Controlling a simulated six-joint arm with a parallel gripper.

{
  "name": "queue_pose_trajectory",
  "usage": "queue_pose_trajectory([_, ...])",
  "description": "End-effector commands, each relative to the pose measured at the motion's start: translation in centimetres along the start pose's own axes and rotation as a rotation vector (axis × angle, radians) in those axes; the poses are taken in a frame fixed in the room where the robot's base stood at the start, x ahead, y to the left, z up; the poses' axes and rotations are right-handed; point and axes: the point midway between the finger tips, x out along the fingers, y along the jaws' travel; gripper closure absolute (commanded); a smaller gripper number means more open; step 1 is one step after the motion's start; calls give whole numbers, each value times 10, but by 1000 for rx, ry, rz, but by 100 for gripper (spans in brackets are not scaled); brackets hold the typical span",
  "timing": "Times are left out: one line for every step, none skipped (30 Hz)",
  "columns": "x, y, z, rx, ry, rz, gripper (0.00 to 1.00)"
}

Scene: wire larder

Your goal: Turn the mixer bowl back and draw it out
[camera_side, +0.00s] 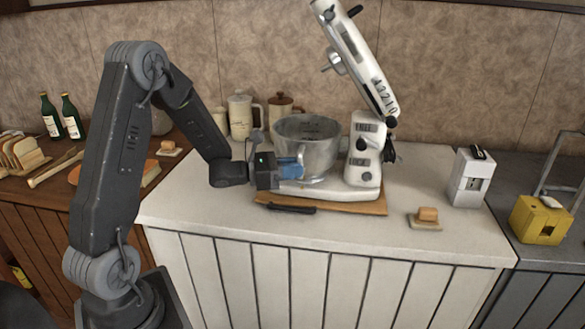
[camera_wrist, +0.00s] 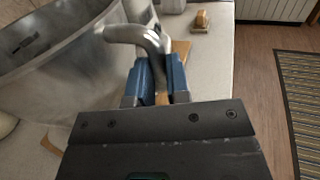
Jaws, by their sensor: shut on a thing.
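The mixer bowl (camera_side: 308,137) is a steel bowl on the base of the white stand mixer (camera_side: 362,165). The mixer's head (camera_side: 355,62) is tilted up above the bowl. In the wrist view the bowl (camera_wrist: 55,60) fills the left side, and its curved metal handle (camera_wrist: 140,35) reaches toward my gripper. My gripper (camera_side: 293,168) is at the bowl's front left side. In the wrist view the blue fingers of my gripper (camera_wrist: 157,72) are shut on the handle. Whether the bowl is locked to the base is hidden.
A wooden board (camera_side: 375,207) lies under the mixer, with a dark-handled tool (camera_side: 290,208) at its front. Canisters (camera_side: 241,115) stand behind the bowl. A small block on a plate (camera_side: 427,217) and a white box-shaped appliance (camera_side: 472,177) are to the right. The counter's front left is clear.

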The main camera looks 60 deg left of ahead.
Motion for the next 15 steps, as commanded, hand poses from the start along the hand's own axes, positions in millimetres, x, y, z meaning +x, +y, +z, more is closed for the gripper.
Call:
queue_pose_trajectory([2,-1,0,0,1,10,100])
queue_pose_trajectory([4,-2,0,-1,1,21,100])
queue_pose_trajectory([6,-3,-1,-2,1,38,100])
queue_pose_trajectory([8,-4,-1,-1,2,53,100])
queue_pose_trajectory([10,-5,-1,-2,3,69,100])
queue_pose_trajectory([13,-6,-1,-3,4,90,100])
queue_pose_trajectory([15,-6,-1,-3,3,105,100])
queue_pose_trajectory([17,-7,-1,-3,3,120,100])
queue_pose_trajectory([20,-8,-1,-3,5,141,100])
queue_pose_trajectory([22,-9,-2,-3,6,156,100])
queue_pose_trajectory([24,-10,-2,-4,6,171,100])
queue_pose_trajectory([26,-10,-2,-3,6,190,100])
queue_pose_trajectory([28,-11,-2,-4,6,203,100])
queue_pose_trajectory([29,-11,-2,-4,6,215,100])
queue_pose_trajectory([31,-11,-2,-3,7,228,100])
